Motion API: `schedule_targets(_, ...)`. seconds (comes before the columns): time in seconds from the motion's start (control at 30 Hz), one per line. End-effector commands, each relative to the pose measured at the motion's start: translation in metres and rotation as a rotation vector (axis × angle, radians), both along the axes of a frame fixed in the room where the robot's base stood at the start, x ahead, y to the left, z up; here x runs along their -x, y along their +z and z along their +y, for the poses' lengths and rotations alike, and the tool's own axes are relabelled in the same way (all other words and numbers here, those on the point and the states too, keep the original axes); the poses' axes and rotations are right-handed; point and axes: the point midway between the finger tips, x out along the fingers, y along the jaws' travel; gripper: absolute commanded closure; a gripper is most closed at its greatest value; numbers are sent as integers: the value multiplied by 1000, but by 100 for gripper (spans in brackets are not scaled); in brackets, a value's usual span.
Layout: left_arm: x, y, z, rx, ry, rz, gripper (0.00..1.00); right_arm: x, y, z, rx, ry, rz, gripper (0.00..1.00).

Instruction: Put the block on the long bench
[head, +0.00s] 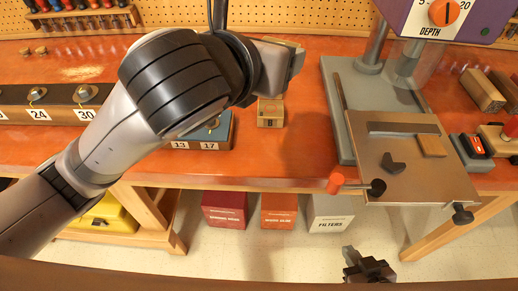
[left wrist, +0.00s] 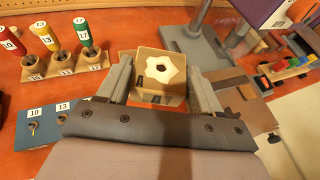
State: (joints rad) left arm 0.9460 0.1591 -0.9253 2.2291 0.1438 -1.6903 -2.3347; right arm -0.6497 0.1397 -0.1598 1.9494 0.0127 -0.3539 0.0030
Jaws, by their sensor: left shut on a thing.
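The block (left wrist: 152,66) is pale wood with a white star-like shape and a dark hole on its face. My left gripper (left wrist: 163,84) is shut on it, one finger at each side. The long bench (head: 295,150) has a red-orange top, also in the left wrist view (left wrist: 122,27). The block appears held above it.
A drill press base (head: 340,100) stands right on the bench. Several coloured handles (left wrist: 48,37) stand at left in the wrist view. The bench front between stand and press is bare.

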Motion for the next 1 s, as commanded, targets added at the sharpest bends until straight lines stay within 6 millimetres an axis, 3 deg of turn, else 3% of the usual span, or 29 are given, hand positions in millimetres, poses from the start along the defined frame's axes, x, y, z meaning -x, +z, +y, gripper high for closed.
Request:
schedule_targets(0.17,0,-12,-1,0,-2,3,65,0,-3,0,0,0,0,100)
schedule_targets(0.7,1,-143,-1,-1,-2,4,65,0,-26,0,1,-1,0,100)
schedule_targets(1.0,1,-174,-1,-1,-2,4,65,0,-32,0,1,-1,0,100)
